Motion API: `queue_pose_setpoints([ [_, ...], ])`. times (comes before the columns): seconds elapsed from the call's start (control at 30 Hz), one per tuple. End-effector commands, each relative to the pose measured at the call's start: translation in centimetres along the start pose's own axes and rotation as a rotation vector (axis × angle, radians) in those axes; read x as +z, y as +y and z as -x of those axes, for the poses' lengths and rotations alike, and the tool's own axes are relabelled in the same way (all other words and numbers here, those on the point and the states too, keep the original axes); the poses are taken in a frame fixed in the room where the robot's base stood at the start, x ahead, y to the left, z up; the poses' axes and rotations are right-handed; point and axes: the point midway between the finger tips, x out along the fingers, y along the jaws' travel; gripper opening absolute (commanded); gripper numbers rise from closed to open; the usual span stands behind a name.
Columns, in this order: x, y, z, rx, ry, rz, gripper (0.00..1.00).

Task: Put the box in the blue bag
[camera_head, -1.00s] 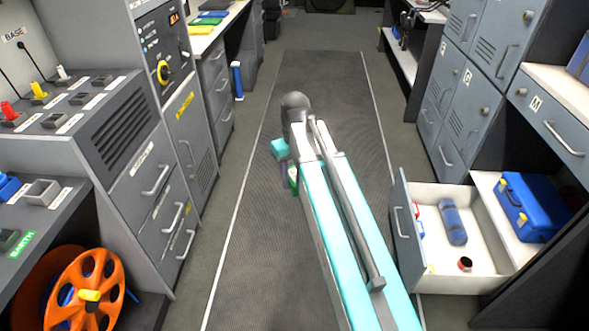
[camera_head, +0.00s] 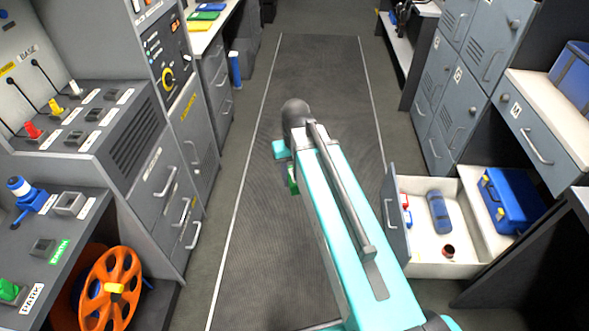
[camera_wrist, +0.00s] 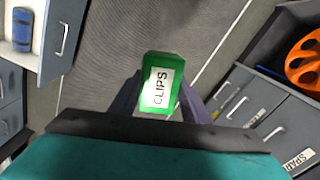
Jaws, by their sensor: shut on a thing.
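In the head view my gripper (camera_head: 288,172) is mostly hidden behind my arm, above the dark floor mat, and a bit of the green box (camera_head: 293,183) shows. I cannot pick out a blue bag for certain. A blue open-topped container (camera_head: 572,75), cut by the right edge, stands on the right counter.
An orange reel (camera_head: 110,290) is at lower left. The floor mat (camera_head: 315,75) ahead is clear.

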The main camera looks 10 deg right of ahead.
Motion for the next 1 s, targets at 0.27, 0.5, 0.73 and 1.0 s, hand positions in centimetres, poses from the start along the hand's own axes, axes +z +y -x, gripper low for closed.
queue_pose_setpoints([
  [0.27, 0.51, -0.01, 0.95, 0.0, 0.001, -0.026, 0.18],
  [0.5, 0.5, -0.01, 0.83, 0.0, 0.001, -0.028, 0.18],
  [0.73, 0.5, 0.01, 0.85, 0.0, 0.001, -0.027, 0.18],
  [1.0, 0.53, 0.64, 0.86, 0.0, 0.001, -0.038, 0.18],
])
